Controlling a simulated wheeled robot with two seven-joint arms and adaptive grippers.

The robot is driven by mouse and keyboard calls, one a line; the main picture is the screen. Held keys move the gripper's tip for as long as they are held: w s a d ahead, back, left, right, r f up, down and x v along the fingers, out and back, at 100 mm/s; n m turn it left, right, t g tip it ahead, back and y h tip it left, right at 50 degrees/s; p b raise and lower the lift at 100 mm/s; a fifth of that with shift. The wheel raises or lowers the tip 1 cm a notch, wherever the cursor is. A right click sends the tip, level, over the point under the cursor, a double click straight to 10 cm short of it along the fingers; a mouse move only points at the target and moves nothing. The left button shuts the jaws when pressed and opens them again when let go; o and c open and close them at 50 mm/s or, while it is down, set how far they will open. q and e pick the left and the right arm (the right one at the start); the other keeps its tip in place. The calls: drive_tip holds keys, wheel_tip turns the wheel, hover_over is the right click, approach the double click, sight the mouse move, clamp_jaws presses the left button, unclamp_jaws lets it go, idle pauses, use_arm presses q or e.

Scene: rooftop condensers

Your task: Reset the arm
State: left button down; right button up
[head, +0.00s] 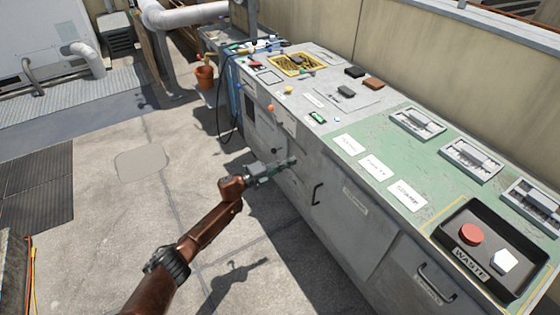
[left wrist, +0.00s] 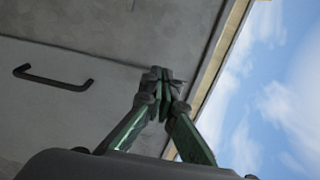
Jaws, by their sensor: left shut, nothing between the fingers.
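My left arm comes in from the bottom of the head view. Its gripper (head: 280,169) is in front of the grey cabinet (head: 335,235), below the worktop's front edge. The left wrist view shows the gripper's two green fingers (left wrist: 162,85) with their tips together, shut and empty. A dark cabinet handle (left wrist: 54,78) shows to the left of the fingers there. I cannot tell whether the fingertips touch the cabinet front. My right gripper is in neither view.
The green worktop section (head: 400,165) bears white label cards, grey holders and a black waste tray (head: 440,238) with a red and a white piece. A yellow-rimmed tray (head: 276,62) sits farther back. An orange bucket (head: 204,80) stands at the far end. The concrete floor to the left is mostly clear.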

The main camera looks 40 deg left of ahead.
use_arm(q)
drive_tip(key=shift+s+a, duration=0.35)
drive_tip(key=shift+a, duration=0.35)
drive_tip(key=shift+s+a, duration=0.35)
drive_tip(key=shift+a, duration=0.3)
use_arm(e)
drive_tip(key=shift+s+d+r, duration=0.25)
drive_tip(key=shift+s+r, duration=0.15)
